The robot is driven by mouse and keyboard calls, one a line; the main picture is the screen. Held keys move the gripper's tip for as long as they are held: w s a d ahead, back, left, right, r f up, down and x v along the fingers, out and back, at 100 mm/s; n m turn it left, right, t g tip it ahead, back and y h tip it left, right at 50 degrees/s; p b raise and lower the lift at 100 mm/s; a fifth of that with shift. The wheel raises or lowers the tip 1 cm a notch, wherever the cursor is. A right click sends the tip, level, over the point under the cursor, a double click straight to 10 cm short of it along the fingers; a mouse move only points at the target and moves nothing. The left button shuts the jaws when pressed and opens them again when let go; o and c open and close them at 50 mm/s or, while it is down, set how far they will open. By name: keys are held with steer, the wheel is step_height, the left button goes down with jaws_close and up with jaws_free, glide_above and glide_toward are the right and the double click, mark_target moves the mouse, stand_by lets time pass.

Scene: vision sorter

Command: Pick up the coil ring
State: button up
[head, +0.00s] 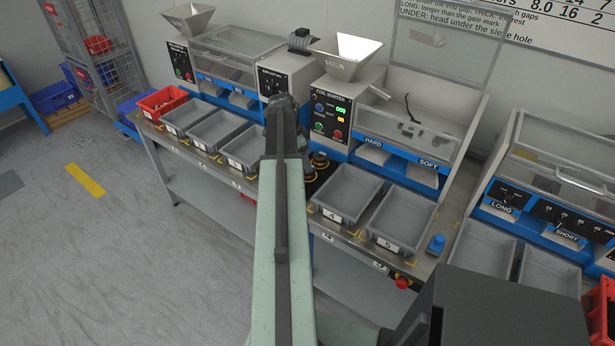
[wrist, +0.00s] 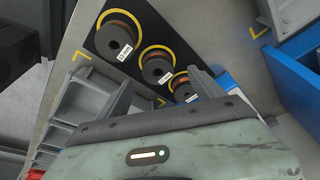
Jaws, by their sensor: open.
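Three dark round coil pieces with reddish-brown windings and small white labels stand on a black mat (wrist: 105,62) in the wrist view. One is at the upper left (wrist: 117,36), one in the middle (wrist: 157,67), and one at the lower right (wrist: 184,86), each with a yellow ring mark around it. I cannot tell which one is the coil ring. My gripper (wrist: 160,76) is open and empty, its fingertips near the middle and lower-right pieces in the picture; contact cannot be judged. In the head view my arm hides the gripper, and some coil pieces (head: 319,160) show just right of it.
The coil sorter (head: 335,108) stands behind the mat. Grey tray 4 (head: 345,193) and tray 5 (head: 399,222) lie to the right. More grey trays (head: 215,132) and a red bin (head: 160,103) are on the left. A blue knob (head: 437,243) is near the right end.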

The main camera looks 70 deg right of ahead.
steer(key=b+x, duration=0.5)
steer(key=shift+s+a+f, duration=0.1)
steer(key=shift+a+f, duration=0.05)
steer(key=shift+f, duration=0.05)
steer(key=shift+r, duration=0.2)
jaws_close()
steer(key=shift+r, duration=0.15)
step_height(320, 180, up, 10)
steer(key=p, duration=1)
